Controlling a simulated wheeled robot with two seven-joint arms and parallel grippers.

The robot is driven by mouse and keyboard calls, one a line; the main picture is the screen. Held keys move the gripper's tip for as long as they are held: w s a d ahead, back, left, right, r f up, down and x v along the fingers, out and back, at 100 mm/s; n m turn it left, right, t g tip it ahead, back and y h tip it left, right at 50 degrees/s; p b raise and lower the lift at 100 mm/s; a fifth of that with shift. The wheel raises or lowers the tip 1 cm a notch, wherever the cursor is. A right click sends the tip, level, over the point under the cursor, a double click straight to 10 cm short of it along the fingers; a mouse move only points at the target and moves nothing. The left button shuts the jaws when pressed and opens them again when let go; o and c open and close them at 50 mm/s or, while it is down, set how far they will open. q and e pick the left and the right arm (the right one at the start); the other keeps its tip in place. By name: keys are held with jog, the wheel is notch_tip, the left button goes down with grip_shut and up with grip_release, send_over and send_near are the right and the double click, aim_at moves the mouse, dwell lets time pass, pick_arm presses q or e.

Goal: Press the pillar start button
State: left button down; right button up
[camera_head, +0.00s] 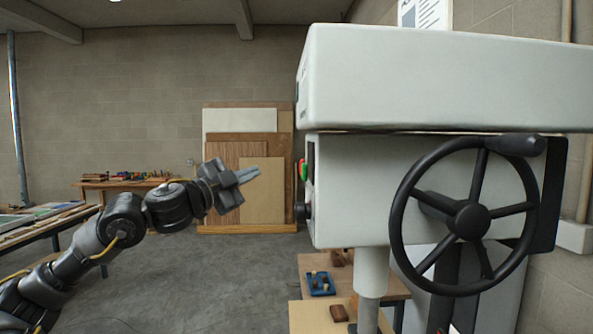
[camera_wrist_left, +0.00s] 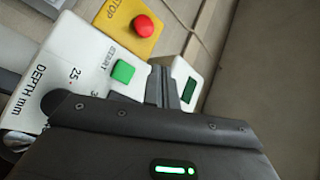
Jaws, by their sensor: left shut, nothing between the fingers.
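The green start button (camera_wrist_left: 123,72) sits on a white panel marked START in the left wrist view. A red stop button (camera_wrist_left: 144,26) on a yellow plate is above it. In the head view a small green patch (camera_head: 304,173) shows edge-on at the left face of the pale machine (camera_head: 345,190). My left gripper (camera_head: 258,172) is shut and empty, pointing right toward that face, with a gap between them in the head view. Its fingers also show in the left wrist view (camera_wrist_left: 160,72), just right of the green button. Contact cannot be told there. My right gripper is out of view.
A black handwheel (camera_head: 467,217) is on the machine's near side. A black knob (camera_head: 301,212) sticks out below the buttons. A small display (camera_wrist_left: 189,90) is right of my fingers. Boards (camera_head: 262,185) lean on the back wall. The floor (camera_head: 215,275) between is open.

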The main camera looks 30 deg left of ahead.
aim_at(304, 172)
pick_arm(q)
jog(key=w+d+p, duration=0.3)
jog(key=w+d, duration=0.2)
jog(key=d, duration=0.1)
jog(key=shift+d+p, duration=0.2)
jog(key=shift+p, duration=0.15)
jog(key=shift+s, duration=0.1)
jog(key=shift+d, duration=0.1)
dwell(1.8)
jog(key=shift+w+d, duration=0.2)
jog(key=shift+w, duration=0.2)
jog(key=shift+w+d+p, duration=0.25)
jog(key=shift+d+p, duration=0.15)
dwell(0.7)
jog(key=shift+s+a, duration=0.1)
jog(key=shift+a, duration=0.05)
jog(key=shift+s+a, duration=0.45)
jog(key=shift+a, duration=0.1)
